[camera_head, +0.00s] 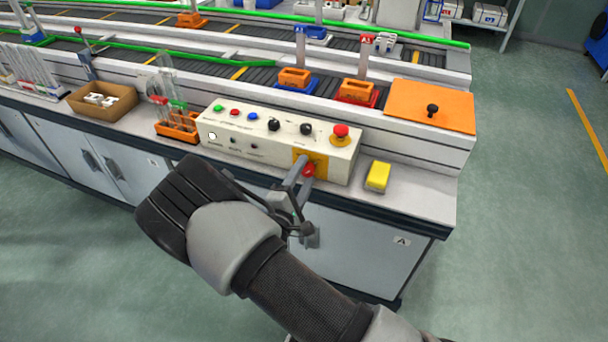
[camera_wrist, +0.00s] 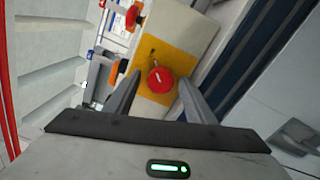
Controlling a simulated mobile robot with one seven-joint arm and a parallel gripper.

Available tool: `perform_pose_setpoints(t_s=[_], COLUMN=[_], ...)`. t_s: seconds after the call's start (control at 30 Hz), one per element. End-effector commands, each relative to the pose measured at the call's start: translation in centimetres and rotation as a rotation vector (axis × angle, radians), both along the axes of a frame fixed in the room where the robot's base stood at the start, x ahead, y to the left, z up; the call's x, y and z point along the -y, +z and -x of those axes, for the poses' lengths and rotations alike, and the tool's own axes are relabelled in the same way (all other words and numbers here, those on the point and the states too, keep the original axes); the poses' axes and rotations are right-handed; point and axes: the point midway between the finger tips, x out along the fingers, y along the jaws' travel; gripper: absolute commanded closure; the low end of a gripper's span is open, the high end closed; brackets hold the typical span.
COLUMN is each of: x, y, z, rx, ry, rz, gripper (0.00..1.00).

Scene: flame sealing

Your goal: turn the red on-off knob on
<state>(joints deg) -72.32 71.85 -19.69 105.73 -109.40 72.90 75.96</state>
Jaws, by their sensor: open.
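The red on-off knob (camera_head: 309,171) sits on a yellow plate (camera_head: 318,158) at the lower right of the cream control box's front face. In the wrist view the round red knob (camera_wrist: 160,80) lies between my two fingers, on the yellow plate (camera_wrist: 183,60). My gripper (camera_head: 299,178) is open in front of the box, with a finger on either side of the knob; it also shows in the wrist view (camera_wrist: 158,84). Gaps show between the fingers and the knob in the wrist view. How near the fingertips are to the plate is hard to tell.
The control box (camera_head: 262,135) carries several buttons, black knobs and a red emergency stop (camera_head: 340,134) on top. A yellow block (camera_head: 378,176) lies to its right. An orange rack (camera_head: 177,126) with tools stands to its left. The floor before the bench is clear.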

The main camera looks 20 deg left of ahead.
Motion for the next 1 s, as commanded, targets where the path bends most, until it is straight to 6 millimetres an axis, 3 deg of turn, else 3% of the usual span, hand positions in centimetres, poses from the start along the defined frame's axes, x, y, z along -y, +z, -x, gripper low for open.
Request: perform_pose_setpoints(t_s=[0.27,0.8,1.0], x=[-0.2,-1.2,-1.3], y=[-0.1,-0.4,-0.5], z=[1.4,13.7,16.5], rx=[-0.003,-0.002,-0.001], ry=[0.001,0.004,0.002], rz=[0.001,0.001,0.000], gripper=[0.51,0.51,0.51])
